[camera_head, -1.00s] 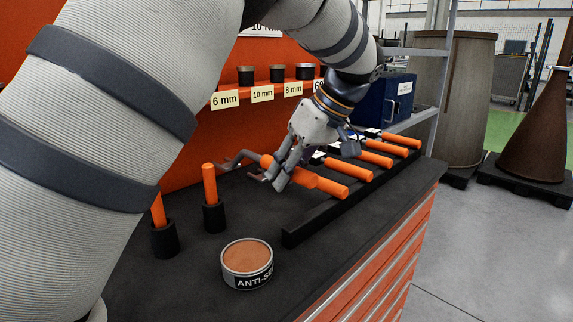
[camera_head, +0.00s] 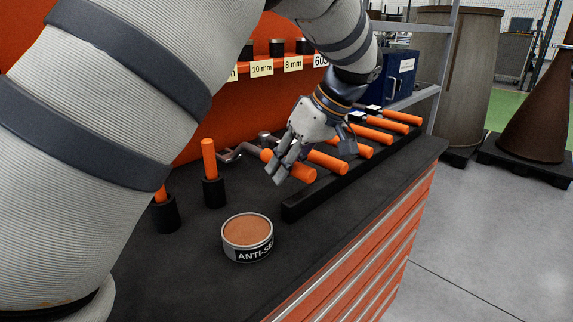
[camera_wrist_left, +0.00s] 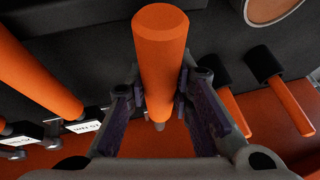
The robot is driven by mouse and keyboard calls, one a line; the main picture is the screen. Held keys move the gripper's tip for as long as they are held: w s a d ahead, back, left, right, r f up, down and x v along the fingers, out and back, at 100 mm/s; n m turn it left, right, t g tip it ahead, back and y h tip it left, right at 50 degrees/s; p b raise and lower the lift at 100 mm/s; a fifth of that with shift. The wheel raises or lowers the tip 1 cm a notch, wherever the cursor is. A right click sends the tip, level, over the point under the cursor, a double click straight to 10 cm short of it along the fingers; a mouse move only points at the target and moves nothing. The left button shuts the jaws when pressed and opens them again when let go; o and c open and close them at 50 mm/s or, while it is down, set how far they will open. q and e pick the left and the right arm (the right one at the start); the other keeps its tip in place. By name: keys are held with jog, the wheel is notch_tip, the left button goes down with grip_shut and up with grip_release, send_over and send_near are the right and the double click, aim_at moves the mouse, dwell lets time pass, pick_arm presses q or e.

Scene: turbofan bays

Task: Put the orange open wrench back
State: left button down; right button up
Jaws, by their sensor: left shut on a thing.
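My left gripper (camera_head: 286,160) is shut on the orange handle of a wrench (camera_head: 300,172). The handle's free end points right, near the close end of the black rack (camera_head: 296,209). The wrench's grey metal end (camera_head: 232,154) sticks out to the left; its jaw shape is too small to tell. I cannot tell whether the handle touches the rack. In the left wrist view the orange handle (camera_wrist_left: 160,45) sits between the two fingers (camera_wrist_left: 158,105). A neighbouring orange handle (camera_wrist_left: 35,72) lies apart, to the left. My right gripper is not in view.
Several orange-handled tools (camera_head: 355,147) lie side by side along the rack. Two upright orange handles stand in black cups (camera_head: 214,192) at left. An anti-seize tin (camera_head: 247,230) stands in front. A blue box (camera_head: 396,78) is behind. The worktop (camera_head: 190,260) around the tin is clear.

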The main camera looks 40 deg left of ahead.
pick_arm(q)
jog(key=shift+f, duration=1.4)
dwell(1.2)
jog(key=c, duration=1.3)
grip_release()
jog(key=shift+c, duration=0.2)
jog(key=v, duration=1.2)
